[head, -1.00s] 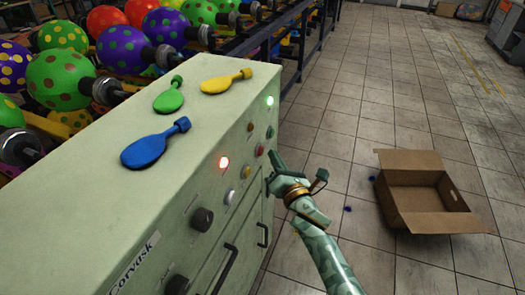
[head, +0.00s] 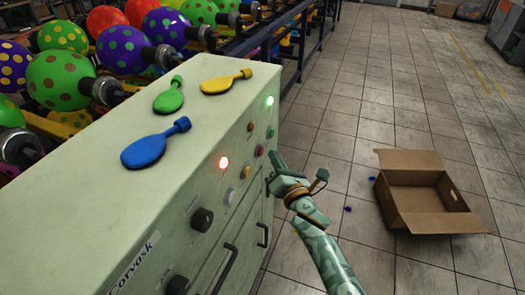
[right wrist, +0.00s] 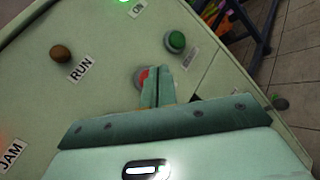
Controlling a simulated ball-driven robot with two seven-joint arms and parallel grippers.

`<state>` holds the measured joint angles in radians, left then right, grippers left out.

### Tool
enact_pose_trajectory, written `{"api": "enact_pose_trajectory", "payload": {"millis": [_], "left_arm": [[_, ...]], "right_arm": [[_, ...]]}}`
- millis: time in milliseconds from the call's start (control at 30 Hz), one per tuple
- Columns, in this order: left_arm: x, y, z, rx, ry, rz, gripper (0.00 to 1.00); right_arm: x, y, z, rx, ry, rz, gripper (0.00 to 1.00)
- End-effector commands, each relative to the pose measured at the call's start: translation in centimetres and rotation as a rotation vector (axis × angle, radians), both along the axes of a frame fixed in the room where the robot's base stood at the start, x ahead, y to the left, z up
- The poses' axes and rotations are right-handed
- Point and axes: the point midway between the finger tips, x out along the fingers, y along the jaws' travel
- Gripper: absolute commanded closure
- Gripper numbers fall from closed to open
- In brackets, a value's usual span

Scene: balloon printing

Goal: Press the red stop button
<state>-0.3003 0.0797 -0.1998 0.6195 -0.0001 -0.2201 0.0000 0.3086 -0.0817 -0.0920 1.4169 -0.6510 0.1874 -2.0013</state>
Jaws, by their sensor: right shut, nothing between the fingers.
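The red stop button (head: 259,150) is on the front panel of the pale green machine cabinet (head: 100,220). In the right wrist view the red button (right wrist: 141,76) is partly covered by my fingers. My right gripper (head: 272,156) is shut and empty, with its fingertips pointing at the panel close beside the red button. It also shows in the right wrist view (right wrist: 160,75), over the button's right part. I cannot tell whether the tips touch the button. My left gripper is not in view.
A green button (right wrist: 176,41) is just above the red one. A red lamp (head: 224,162) and a green lamp (head: 269,101) are lit. An open cardboard box (head: 425,224) stands on the floor.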

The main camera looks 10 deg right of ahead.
Motion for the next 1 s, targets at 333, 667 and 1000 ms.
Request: {"api": "enact_pose_trajectory", "payload": {"millis": [333, 667, 1000], "left_arm": [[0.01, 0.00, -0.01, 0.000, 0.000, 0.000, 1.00], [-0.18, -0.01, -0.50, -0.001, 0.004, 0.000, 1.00], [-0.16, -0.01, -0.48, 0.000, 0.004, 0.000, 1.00]], "right_arm": [[0.01, 0.02, 0.00, 0.000, 0.000, 0.000, 1.00], [0.50, 0.76, -0.01, 0.000, 0.000, 0.000, 1.00], [0.51, 0.79, 0.05, 0.000, 0.000, 0.000, 1.00]]}}
